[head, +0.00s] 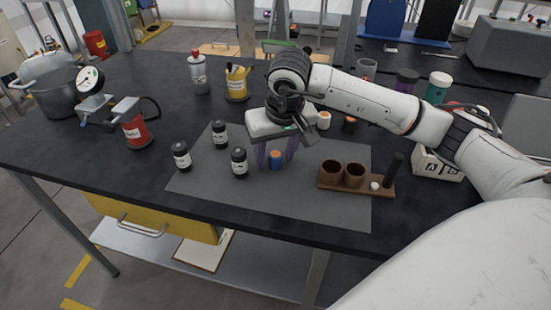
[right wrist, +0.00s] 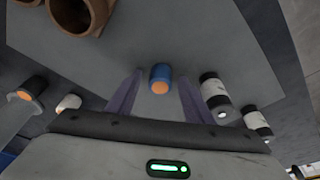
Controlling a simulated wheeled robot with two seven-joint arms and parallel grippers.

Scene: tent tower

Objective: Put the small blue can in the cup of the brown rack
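The small blue can (head: 276,160) has an orange top and stands upright on the grey mat. It also shows in the right wrist view (right wrist: 160,78). My right gripper (head: 276,158) is above it, pointing down, with its purple fingers open. In the right wrist view the can appears in the gap between the fingers (right wrist: 158,85), with room on both sides. The brown rack (head: 364,188) lies to the right of the can. Its two cups (head: 331,173) look empty. The rack partly shows at the top of the right wrist view (right wrist: 85,15). My left gripper is out of view.
Several black-and-white bottles (head: 239,163) stand on the mat (head: 215,188) left of the can. A white can (head: 323,120) and a black one (head: 348,125), both orange-topped, stand behind. The rack also carries a black post (head: 393,170) and a white knob. The mat's front is clear.

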